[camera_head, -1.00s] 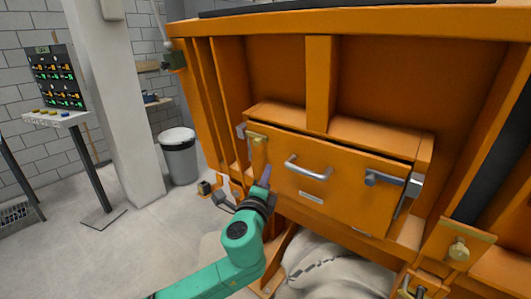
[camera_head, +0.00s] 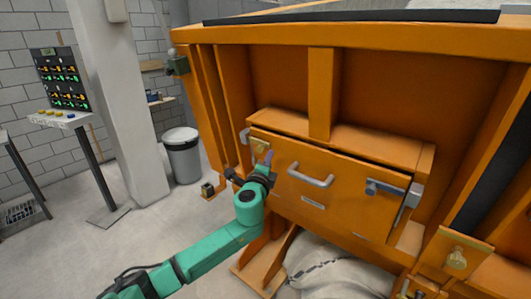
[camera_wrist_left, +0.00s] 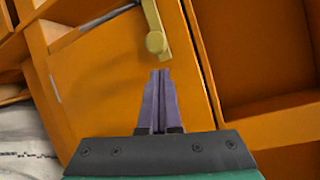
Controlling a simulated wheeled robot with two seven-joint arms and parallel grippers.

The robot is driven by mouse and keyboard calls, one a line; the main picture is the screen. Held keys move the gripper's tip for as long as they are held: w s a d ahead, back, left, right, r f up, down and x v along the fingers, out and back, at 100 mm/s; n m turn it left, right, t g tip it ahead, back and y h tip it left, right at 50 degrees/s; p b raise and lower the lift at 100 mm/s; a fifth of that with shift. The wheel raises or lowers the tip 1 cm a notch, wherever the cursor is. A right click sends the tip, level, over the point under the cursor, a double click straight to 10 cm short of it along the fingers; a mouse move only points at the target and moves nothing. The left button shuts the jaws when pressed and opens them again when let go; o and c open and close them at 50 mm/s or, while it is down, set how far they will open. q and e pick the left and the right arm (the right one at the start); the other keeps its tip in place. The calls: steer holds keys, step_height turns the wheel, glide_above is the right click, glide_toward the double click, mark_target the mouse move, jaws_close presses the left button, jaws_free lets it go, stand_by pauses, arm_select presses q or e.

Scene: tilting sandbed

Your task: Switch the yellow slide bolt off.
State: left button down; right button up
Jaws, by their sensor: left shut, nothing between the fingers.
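A brass-yellow slide bolt (camera_head: 259,147) sits at the upper left corner of the orange drawer front (camera_head: 335,190). In the left wrist view the bolt shows as a yellow bar with a round knob (camera_wrist_left: 155,42), just beyond the fingertips. My left gripper (camera_head: 267,158) is shut and empty, its purple fingers pointing up at the bolt and partly covering its lower end in the head view. In the left wrist view the fingertips (camera_wrist_left: 161,73) lie just below the knob, with a small apparent gap. My right gripper is not in view.
The drawer has a silver handle (camera_head: 310,176) and a grey latch (camera_head: 385,188) at its right. Another brass fitting (camera_head: 456,259) is at the lower right. White sacks (camera_head: 325,267) lie below. A grey bin (camera_head: 182,156) and a white pillar (camera_head: 122,110) stand left; open floor lies between.

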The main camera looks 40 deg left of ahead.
mark_target(257, 150)
arm_select(q)
steer(key=shift+s+a+r, duration=0.15)
steer(key=shift+s+a, duration=0.2)
steer(key=shift+a, duration=0.3)
steer(key=shift+w, duration=0.1)
steer(key=shift+d, duration=0.1)
steer(key=a+b, duration=0.1)
steer(key=a, duration=0.3)
